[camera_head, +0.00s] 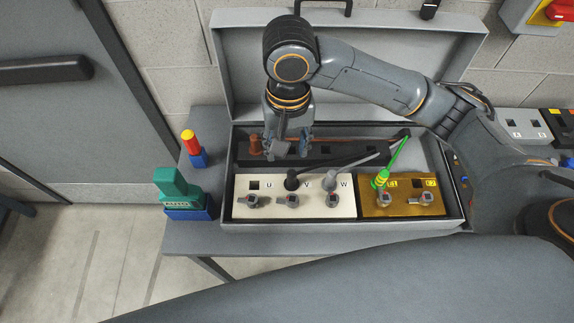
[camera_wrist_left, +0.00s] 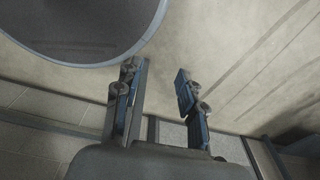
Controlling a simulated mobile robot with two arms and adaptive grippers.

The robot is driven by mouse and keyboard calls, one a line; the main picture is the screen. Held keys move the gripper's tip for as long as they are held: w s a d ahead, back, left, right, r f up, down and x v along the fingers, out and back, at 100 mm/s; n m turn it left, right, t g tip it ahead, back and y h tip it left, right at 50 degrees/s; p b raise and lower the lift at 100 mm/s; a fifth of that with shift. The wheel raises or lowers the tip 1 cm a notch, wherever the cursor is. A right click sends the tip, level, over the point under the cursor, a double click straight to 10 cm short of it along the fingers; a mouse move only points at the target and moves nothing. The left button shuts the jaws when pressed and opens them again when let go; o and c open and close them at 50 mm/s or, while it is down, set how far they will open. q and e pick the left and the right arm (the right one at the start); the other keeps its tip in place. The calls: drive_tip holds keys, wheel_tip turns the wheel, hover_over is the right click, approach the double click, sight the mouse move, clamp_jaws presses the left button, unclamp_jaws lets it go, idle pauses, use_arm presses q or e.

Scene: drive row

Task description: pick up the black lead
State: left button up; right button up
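The black lead (camera_head: 292,180) stands with its plug in the white block (camera_head: 240,208), in the socket left of the letter V. Its thin dark cable runs up and right from the plug. My right gripper (camera_head: 291,146) points down over the dark rack, just behind the black plug in the picture. Its fingers are apart with nothing seen between them. My left gripper (camera_wrist_left: 158,95) shows only in the left wrist view. Its fingers are apart and empty, with bare floor beyond.
A grey lead (camera_head: 331,182) stands right of the black one. A green-yellow lead (camera_head: 381,179) stands in the gold block (camera_head: 405,208). A brown lead (camera_head: 255,145) lies along the dark rack (camera_head: 345,153). The open case (camera_head: 226,195) has raised walls. Switches (camera_head: 180,190) stand left.

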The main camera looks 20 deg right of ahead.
sight(292, 173)
drive_tip(key=f, duration=0.7)
drive_tip(key=shift+s+d+f, duration=0.1)
drive_tip(key=shift+d, duration=0.15)
drive_tip(key=shift+f, duration=0.5)
drive_tip(key=f, duration=0.1)
drive_tip(key=f+p, duration=0.1)
drive_tip(key=f, duration=0.2)
drive_tip(key=shift+d+f+p, duration=0.2)
drive_tip(key=shift+d+p, duration=0.1)
drive_tip(key=shift+d, duration=0.1)
drive_tip(key=shift+f, duration=0.35)
use_arm(q)
drive_tip(key=shift+s+r, duration=0.5)
drive_tip(key=shift+r, duration=0.25)
use_arm(e)
drive_tip(key=shift+c, duration=0.4)
use_arm(q)
drive_tip(key=shift+s, duration=0.2)
use_arm(e)
clamp_jaws()
